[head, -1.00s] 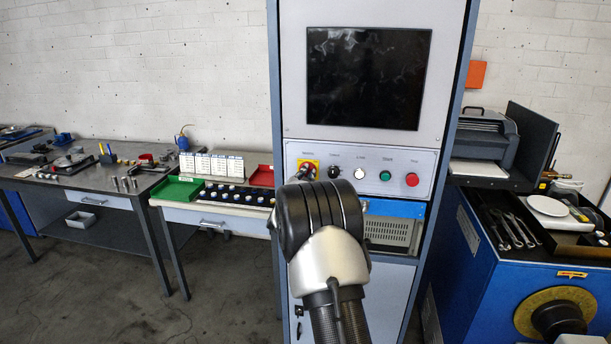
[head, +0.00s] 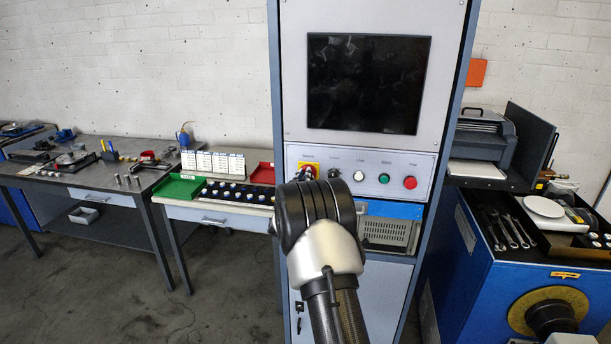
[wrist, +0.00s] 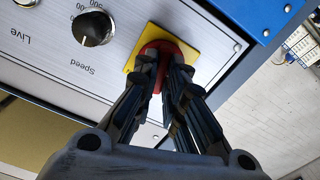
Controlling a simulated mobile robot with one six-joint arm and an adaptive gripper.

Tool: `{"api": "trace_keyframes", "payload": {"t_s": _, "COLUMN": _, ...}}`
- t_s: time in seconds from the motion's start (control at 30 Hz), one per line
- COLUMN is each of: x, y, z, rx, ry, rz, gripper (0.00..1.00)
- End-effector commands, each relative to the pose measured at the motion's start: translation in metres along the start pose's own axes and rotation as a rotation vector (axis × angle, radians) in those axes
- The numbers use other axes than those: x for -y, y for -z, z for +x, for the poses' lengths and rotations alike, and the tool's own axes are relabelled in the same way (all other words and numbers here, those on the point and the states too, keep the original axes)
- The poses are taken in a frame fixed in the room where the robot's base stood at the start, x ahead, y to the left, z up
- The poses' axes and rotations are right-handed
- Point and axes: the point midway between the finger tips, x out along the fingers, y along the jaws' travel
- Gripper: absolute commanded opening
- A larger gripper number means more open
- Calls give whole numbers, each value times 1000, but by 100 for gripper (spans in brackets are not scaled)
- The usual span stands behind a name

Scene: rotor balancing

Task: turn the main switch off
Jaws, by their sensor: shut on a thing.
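The main switch (wrist: 153,48) is a red rotary knob on a square yellow plate (wrist: 200,61), at the left end of the cabinet's control panel (head: 430,162). In the head view the yellow plate (head: 315,166) shows just above my arm, with the knob partly covered. My gripper (wrist: 162,70) reaches the knob in the wrist view, with its two black fingers shut on it from either side. The fingers hide much of the knob, so its turned position is hard to read.
A black Speed knob (wrist: 92,28) sits beside the switch. On the same panel are a white button (head: 358,176), a green button (head: 384,178) and a red button (head: 410,182). A dark screen (head: 368,82) is above. A bench with a green tray (head: 178,187) stands left.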

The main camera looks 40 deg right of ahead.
Motion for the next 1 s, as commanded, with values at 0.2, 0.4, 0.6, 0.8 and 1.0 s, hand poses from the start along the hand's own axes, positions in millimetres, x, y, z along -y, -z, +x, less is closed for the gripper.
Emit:
{"api": "trace_keyframes", "payload": {"t_s": 0.2, "x": 0, "y": 1, "z": 0, "rx": 1, "ry": 0, "rz": -192, "gripper": 0}}
{"api": "trace_keyframes", "payload": {"t_s": 0.4, "x": 1, "y": 0, "z": 0, "rx": 2, "ry": 1, "rz": -334, "gripper": 0}}
{"api": "trace_keyframes", "payload": {"t_s": 0.6, "x": 1, "y": 0, "z": 0, "rx": 1, "ry": 0, "rz": -430, "gripper": 0}}
{"api": "trace_keyframes", "payload": {"t_s": 0.8, "x": 1, "y": 0, "z": 0, "rx": 0, "ry": 0, "rz": -480, "gripper": 0}}
{"api": "trace_keyframes", "payload": {"t_s": 1.0, "x": 1, "y": 0, "z": 0, "rx": 0, "ry": 0, "rz": -495, "gripper": 0}}
